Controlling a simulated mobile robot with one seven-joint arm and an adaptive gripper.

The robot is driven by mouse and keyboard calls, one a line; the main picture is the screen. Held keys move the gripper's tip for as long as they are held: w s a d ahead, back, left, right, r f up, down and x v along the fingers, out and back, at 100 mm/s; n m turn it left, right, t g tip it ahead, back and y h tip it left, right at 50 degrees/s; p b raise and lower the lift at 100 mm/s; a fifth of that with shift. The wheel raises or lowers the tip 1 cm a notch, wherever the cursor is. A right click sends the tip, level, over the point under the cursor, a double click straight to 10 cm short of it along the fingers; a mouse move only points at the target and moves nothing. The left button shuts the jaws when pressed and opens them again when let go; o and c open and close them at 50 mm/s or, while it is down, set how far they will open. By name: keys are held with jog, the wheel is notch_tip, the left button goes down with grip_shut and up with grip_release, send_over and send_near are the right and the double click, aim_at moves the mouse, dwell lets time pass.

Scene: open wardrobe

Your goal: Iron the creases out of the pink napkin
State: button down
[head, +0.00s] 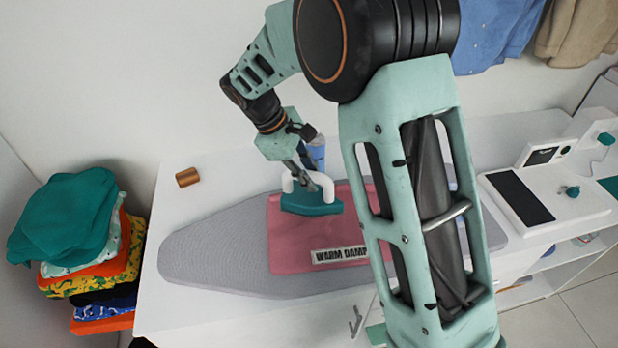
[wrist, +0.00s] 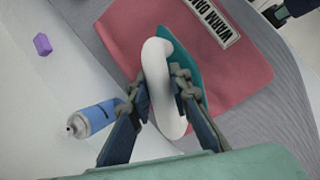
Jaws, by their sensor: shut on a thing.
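The pink napkin (head: 292,243) lies spread on the grey ironing board (head: 205,258), with a "WARM DAMP" label (head: 338,254) on its near part. My arm hides part of its right side, and I cannot make out creases. It also shows in the wrist view (wrist: 130,32). The iron has a teal body (head: 312,204) and a white loop handle (wrist: 170,122). It is over the far part of the napkin; I cannot tell whether it touches the cloth. My gripper (wrist: 160,82) is shut on the iron's handle, one finger on each side.
A blue spray can (head: 317,155) stands behind the iron. A purple block (wrist: 42,45) shows in the wrist view. Folded clothes (head: 80,225) are stacked at left. A white panel device (head: 540,195) is at right.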

jog(key=shift+r+p, duration=0.55)
jog(key=shift+r, duration=0.6)
